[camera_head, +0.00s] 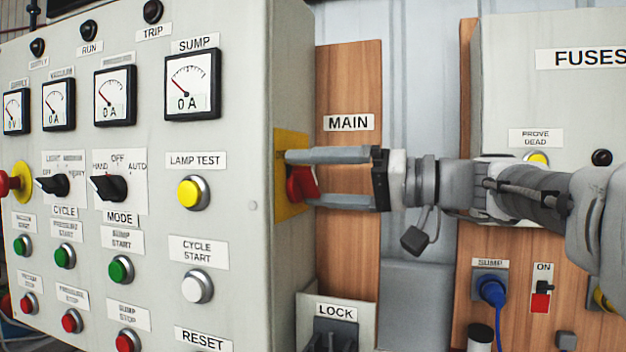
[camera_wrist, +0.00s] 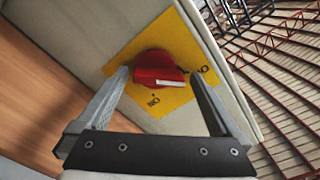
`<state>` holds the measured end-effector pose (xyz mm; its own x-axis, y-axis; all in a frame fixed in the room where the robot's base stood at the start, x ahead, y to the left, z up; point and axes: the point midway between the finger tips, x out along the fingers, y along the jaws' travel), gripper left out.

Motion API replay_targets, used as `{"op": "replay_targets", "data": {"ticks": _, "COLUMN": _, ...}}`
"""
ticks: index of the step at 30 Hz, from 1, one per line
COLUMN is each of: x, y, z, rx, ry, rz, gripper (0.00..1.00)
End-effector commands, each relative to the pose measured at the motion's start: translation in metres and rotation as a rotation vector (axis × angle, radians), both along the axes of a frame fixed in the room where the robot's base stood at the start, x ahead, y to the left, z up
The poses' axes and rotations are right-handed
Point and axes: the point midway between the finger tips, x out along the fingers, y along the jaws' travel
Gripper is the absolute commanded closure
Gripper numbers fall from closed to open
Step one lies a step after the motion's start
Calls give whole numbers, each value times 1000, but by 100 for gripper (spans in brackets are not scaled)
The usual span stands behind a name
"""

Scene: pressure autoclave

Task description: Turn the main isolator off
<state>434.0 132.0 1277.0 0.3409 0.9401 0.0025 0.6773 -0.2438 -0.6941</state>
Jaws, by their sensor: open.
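The main isolator is a red rotary knob (camera_head: 302,184) on a yellow plate (camera_head: 284,150), on the right side wall of the large grey panel, beside the MAIN label (camera_head: 349,123). In the wrist view the red knob (camera_wrist: 158,70) has a white pointer mark directed to the right, and black lettering shows on the yellow plate (camera_wrist: 178,98). My gripper (camera_head: 298,178) comes from the right with its fingers open, one above and one below the knob. In the wrist view the fingertips (camera_wrist: 160,77) stand on either side of the knob, with gaps visible.
The grey panel front (camera_head: 240,220) carries gauges, switches and push buttons. A LOCK box (camera_head: 336,335) sits below my gripper. A FUSES cabinet (camera_head: 550,95) stands at the right. A blue plug and cable (camera_head: 492,290) are at the lower right, next to a red ON switch (camera_head: 540,302).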

Motion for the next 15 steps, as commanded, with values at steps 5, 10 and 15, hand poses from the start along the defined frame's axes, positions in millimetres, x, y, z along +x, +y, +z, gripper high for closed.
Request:
{"op": "replay_targets", "data": {"ticks": 5, "x": -2, "y": -10, "z": 0, "rx": -1, "ry": 2, "rz": -3, "gripper": 0}}
{"op": "replay_targets", "data": {"ticks": 10, "x": -13, "y": -40, "z": 1, "rx": 0, "ry": 3, "rz": -6, "gripper": 0}}
{"op": "replay_targets", "data": {"ticks": 15, "x": -27, "y": -80, "z": 1, "rx": 0, "ry": 2, "rz": -6, "gripper": 0}}
